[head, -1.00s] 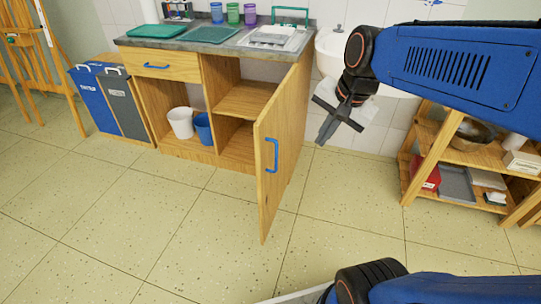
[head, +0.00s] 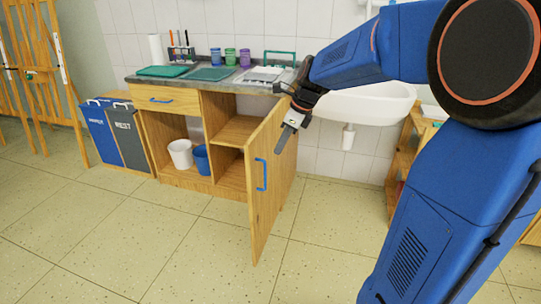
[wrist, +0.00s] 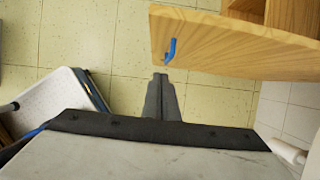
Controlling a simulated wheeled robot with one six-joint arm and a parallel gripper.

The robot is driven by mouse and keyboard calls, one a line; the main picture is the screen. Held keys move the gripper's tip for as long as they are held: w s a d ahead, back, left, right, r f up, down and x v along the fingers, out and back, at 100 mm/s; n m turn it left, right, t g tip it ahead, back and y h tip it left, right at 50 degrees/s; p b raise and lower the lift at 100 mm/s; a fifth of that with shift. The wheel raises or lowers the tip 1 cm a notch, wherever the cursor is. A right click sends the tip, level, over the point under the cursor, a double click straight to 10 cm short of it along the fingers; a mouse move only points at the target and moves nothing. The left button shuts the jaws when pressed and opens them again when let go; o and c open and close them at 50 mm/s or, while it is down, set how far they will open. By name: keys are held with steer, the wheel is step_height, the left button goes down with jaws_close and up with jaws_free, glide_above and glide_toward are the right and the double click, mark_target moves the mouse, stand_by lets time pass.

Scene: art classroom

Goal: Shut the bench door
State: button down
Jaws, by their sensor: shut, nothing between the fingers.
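A white bucket (head: 180,153) and a blue bucket (head: 201,160) stand in the bench's left compartment. A sink (head: 360,104) is right of the bench. Two bins (head: 115,135) stand at the left. The floor (head: 180,235) before the bench is clear.

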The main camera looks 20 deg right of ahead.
mark_target(264, 169)
steer(key=w+a+f, duration=0.4)
steer(key=a+f, duration=0.1)
steer(key=f, duration=0.3)
steer(key=shift+w+a+f, duration=0.2)
steer(key=shift+a, duration=0.2)
steer(key=shift+a, duration=0.1)
